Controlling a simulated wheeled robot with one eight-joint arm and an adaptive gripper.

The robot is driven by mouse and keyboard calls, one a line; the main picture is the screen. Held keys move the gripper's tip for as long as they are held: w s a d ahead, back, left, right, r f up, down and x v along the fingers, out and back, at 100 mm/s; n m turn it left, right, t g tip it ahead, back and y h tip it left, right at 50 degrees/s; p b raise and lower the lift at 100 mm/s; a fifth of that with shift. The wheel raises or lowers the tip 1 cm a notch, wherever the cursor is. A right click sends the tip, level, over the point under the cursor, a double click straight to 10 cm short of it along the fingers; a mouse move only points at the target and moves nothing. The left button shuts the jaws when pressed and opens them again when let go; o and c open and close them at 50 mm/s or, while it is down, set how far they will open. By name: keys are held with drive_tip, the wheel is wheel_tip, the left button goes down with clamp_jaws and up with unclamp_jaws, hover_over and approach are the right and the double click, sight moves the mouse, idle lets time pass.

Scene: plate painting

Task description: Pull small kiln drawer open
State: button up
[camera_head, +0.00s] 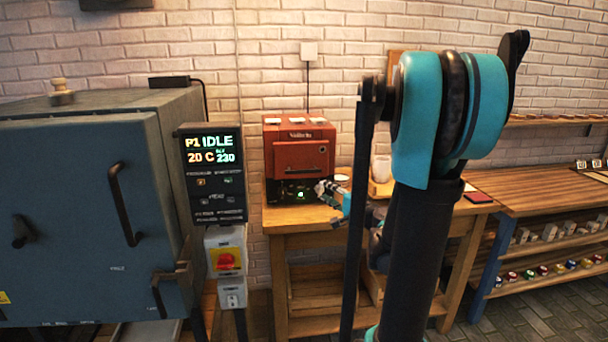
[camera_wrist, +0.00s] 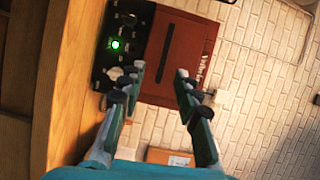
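The small kiln (camera_head: 299,145) is an orange-red box on a wooden table, with a black control panel (camera_head: 297,192) along its bottom. Its red drawer front looks closed, with a dark bar handle (camera_head: 300,171) across it. In the wrist view the kiln is turned sideways, with the red front (camera_wrist: 200,60) right of the panel and the dark handle (camera_wrist: 178,50) slanting across it. My gripper (camera_wrist: 160,72) is open and empty, its fingers apart on either side of the handle's near end in the picture. Contact cannot be told. In the head view my gripper (camera_head: 326,188) is at the kiln's lower right.
A big blue-grey kiln (camera_head: 75,210) and its display panel (camera_head: 212,172) stand at the left. A white cup (camera_head: 381,168) is on the table (camera_head: 285,219) right of the small kiln. A wooden shelf unit (camera_head: 540,190) stands at the right. My arm hides part of the table.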

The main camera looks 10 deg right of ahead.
sight(304, 172)
drive_tip(key=shift+m+t, duration=0.3)
drive_tip(key=shift+m, duration=0.2)
drive_tip(key=x, duration=0.5)
drive_tip(key=d+x, duration=0.1)
drive_tip(key=x, duration=1.1)
drive_tip(key=shift+w+d+r, duration=0.1)
drive_tip(key=shift+w+r, duration=0.25)
drive_tip(key=shift+w, duration=0.1)
clamp_jaws()
